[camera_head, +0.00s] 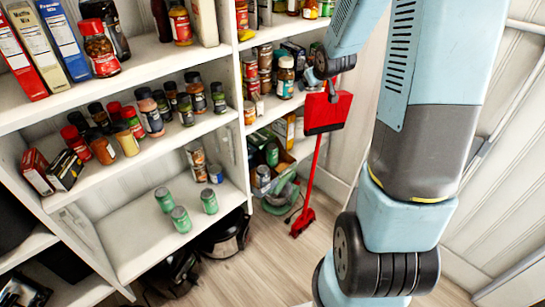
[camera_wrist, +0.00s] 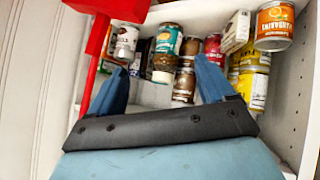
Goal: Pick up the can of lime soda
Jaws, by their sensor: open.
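Three green cans stand on the lower white shelf in the head view: one at the back left (camera_head: 164,199), one at the front (camera_head: 180,219) and one at the right (camera_head: 209,201). They look like soda cans, but their labels are too small to read. Another green can (camera_head: 272,155) is in the corner shelving. My gripper (camera_wrist: 159,65) is open and empty in the wrist view, its two blue fingers apart. It faces a shelf of cans and jars, away from the three green cans. Its fingers are not clear in the head view.
Shelves of jars and boxes (camera_head: 65,45) fill the left. A red broom and dustpan (camera_head: 328,112) stand beside the corner shelf; red also shows close at the left in the wrist view (camera_wrist: 97,45). Dark appliances (camera_head: 225,235) sit below the green cans. Wooden floor (camera_head: 270,265) is clear in front.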

